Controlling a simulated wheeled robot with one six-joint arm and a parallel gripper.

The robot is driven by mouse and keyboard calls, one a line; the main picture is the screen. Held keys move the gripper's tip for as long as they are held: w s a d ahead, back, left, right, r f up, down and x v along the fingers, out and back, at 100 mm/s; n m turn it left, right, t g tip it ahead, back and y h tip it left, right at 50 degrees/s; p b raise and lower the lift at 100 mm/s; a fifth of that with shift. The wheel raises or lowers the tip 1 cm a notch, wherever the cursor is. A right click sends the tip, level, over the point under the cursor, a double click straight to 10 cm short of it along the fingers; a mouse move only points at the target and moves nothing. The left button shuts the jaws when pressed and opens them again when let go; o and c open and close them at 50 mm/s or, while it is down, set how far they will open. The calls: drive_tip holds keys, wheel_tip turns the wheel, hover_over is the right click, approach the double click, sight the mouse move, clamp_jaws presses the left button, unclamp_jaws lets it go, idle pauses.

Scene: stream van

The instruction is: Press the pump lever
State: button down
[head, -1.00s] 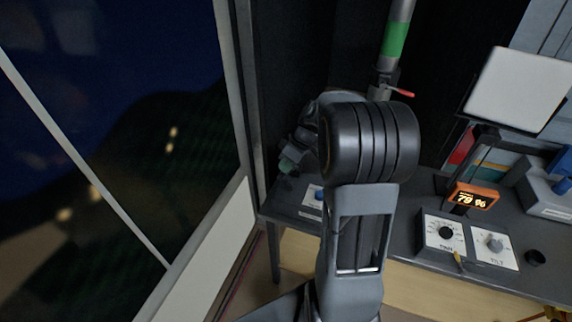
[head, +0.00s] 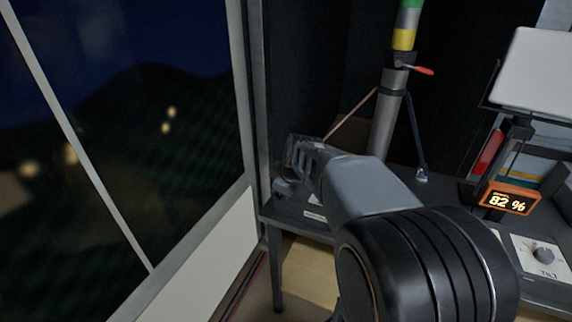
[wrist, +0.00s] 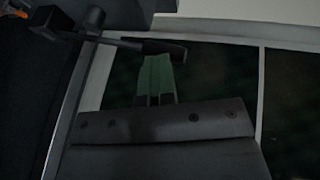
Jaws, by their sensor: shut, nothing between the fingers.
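In the wrist view a dark bar with a thicker grip (wrist: 150,47) looks like the pump lever. It runs nearly level from a dark mount at the upper left. My gripper (wrist: 155,60) is shut and empty, its greenish fingertips right at the grip. I cannot tell whether they touch it. In the head view my gripper is largely hidden behind my own wrist at the far left end of the desk, and the pump lever is not clear there. The grey mast (head: 385,130) with green and yellow bands stands behind, with a small red-handled lever (head: 422,70) on its collar.
The orange display (head: 508,202) reads 82 %. A tilt knob box (head: 543,252) and a white panel (head: 535,70) are at the right. The window (head: 120,120) and its frame close off the left. The desk's left corner (head: 275,212) is near my gripper.

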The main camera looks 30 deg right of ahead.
drive_tip(key=shift+s+a+f+b, duration=0.1)
drive_tip(key=shift+a+f+b, duration=0.15)
drive_tip(key=shift+f+b, duration=0.4)
drive_tip(key=shift+s+f, duration=0.1)
drive_tip(key=shift+f, duration=0.1)
drive_tip(key=shift+r+p, duration=0.45)
drive_tip(key=shift+p, duration=0.05)
drive_tip(key=w+p+v, duration=0.1)
drive_tip(key=p+v, duration=0.1)
drive_tip(key=v, duration=1.1)
drive_tip(key=shift+r, duration=0.45)
drive_tip(key=shift+s, duration=0.1)
